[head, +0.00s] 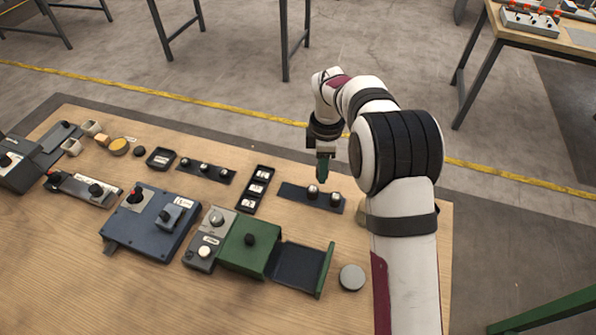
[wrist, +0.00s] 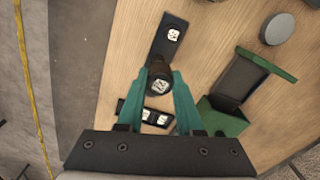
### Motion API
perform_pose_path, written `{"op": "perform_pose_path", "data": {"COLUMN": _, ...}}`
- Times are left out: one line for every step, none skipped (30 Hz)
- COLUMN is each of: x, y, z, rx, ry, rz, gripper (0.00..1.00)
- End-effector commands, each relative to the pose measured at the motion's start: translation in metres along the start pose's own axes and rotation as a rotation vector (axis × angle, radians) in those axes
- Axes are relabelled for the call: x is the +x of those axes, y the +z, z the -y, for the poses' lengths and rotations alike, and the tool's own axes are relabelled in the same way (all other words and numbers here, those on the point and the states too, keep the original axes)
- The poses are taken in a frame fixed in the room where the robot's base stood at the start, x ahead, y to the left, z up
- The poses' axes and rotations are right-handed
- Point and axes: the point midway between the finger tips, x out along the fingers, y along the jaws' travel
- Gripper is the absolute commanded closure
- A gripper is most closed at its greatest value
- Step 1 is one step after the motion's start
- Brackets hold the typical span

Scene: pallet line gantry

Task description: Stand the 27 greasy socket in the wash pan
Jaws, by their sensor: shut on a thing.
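My gripper (head: 323,178) has green fingers and is shut on a dark round socket (wrist: 160,80) with a pale marked top, seen between the fingertips in the wrist view. The marking is too blurred to read. No pan is clearly marked; a small dark tray (head: 150,158) lies at the left.
A black three-cell tray (head: 262,172) with white labels lies left of the strip. Another dark strip (head: 232,174) holds several knobs. A green box (head: 249,236) with an open dark drawer (head: 297,266), a grey disc (head: 352,278) and a blue-grey box (head: 130,228) stand nearer.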

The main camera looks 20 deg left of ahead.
Motion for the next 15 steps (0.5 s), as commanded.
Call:
{"op": "perform_pose_path", "data": {"x": -0.006, "y": 0.009, "z": 0.003, "rx": 0.003, "ry": 0.001, "rz": 0.000, "gripper": 1.00}}
{"op": "perform_pose_path", "data": {"x": -0.009, "y": 0.014, "z": 0.003, "rx": 0.003, "ry": 0.001, "rz": 0.000, "gripper": 1.00}}
{"op": "perform_pose_path", "data": {"x": -0.012, "y": 0.019, "z": 0.005, "rx": 0.002, "ry": 0.001, "rz": 0.000, "gripper": 1.00}}
{"op": "perform_pose_path", "data": {"x": -0.014, "y": 0.021, "z": 0.006, "rx": -0.001, "ry": 0.001, "rz": 0.000, "gripper": 1.00}}
{"op": "perform_pose_path", "data": {"x": -0.015, "y": 0.023, "z": 0.008, "rx": -0.008, "ry": 0.000, "rz": 0.000, "gripper": 1.00}}
{"op": "perform_pose_path", "data": {"x": -0.016, "y": 0.023, "z": 0.011, "rx": -0.028, "ry": -0.001, "rz": 0.000, "gripper": 1.00}}
{"op": "perform_pose_path", "data": {"x": -0.016, "y": 0.021, "z": 0.015, "rx": -0.052, "ry": -0.001, "rz": 0.000, "gripper": 1.00}}
{"op": "perform_pose_path", "data": {"x": -0.015, "y": 0.018, "z": 0.020, "rx": -0.085, "ry": -0.002, "rz": 0.001, "gripper": 1.00}}
{"op": "perform_pose_path", "data": {"x": -0.014, "y": 0.012, "z": 0.028, "rx": -0.141, "ry": -0.003, "rz": 0.002, "gripper": 1.00}}
{"op": "perform_pose_path", "data": {"x": -0.013, "y": 0.007, "z": 0.036, "rx": -0.193, "ry": -0.004, "rz": 0.002, "gripper": 1.00}}
{"op": "perform_pose_path", "data": {"x": -0.011, "y": 0.001, "z": 0.045, "rx": -0.250, "ry": -0.004, "rz": 0.002, "gripper": 1.00}}
{"op": "perform_pose_path", "data": {"x": -0.009, "y": -0.008, "z": 0.058, "rx": -0.332, "ry": -0.005, "rz": 0.002, "gripper": 1.00}}
{"op": "perform_pose_path", "data": {"x": -0.007, "y": -0.013, "z": 0.068, "rx": -0.397, "ry": -0.006, "rz": 0.002, "gripper": 1.00}}
{"op": "perform_pose_path", "data": {"x": -0.005, "y": -0.019, "z": 0.079, "rx": -0.463, "ry": -0.005, "rz": 0.002, "gripper": 1.00}}
{"op": "perform_pose_path", "data": {"x": -0.002, "y": -0.026, "z": 0.094, "rx": -0.552, "ry": -0.005, "rz": 0.002, "gripper": 1.00}}
